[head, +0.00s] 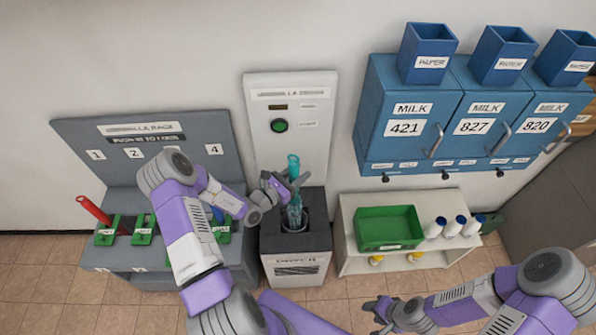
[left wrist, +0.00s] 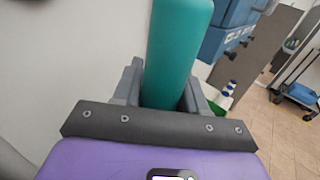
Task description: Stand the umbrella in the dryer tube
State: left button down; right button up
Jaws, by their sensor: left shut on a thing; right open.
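A teal umbrella (head: 294,170) stands upright over the dryer (head: 295,244), its lower end inside the dark round tube opening (head: 291,222). My left gripper (head: 284,184) is shut on the umbrella, around its upper part. The left wrist view shows the teal umbrella (left wrist: 180,50) between the fingers of the left gripper (left wrist: 165,92). The umbrella's bottom end is hidden in the tube. My right gripper (head: 385,311) is open and empty at the lower right, in front of the white shelf.
A grey rack (head: 140,150) at left holds a red umbrella (head: 95,210) in a green holder; a blue one (head: 217,214) shows behind my left arm. A white shelf (head: 350,230) with a green bin (head: 388,228) and bottles stands right. Blue mailboxes (head: 410,120) hang above.

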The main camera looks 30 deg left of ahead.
aim_at(298, 198)
pick_arm(q)
jog(key=shift+f+b, duration=4.95)
jog(key=shift+f, duration=2.6)
jog(key=c, duration=0.5)
grip_release()
jog(key=shift+s, duration=0.1)
jog(key=p+v, duration=0.1)
jog(key=v, duration=0.6)
jog(key=shift+s+a+p, duration=0.1)
jog(key=shift+s+p, duration=0.05)
jog(key=shift+p, duration=0.15)
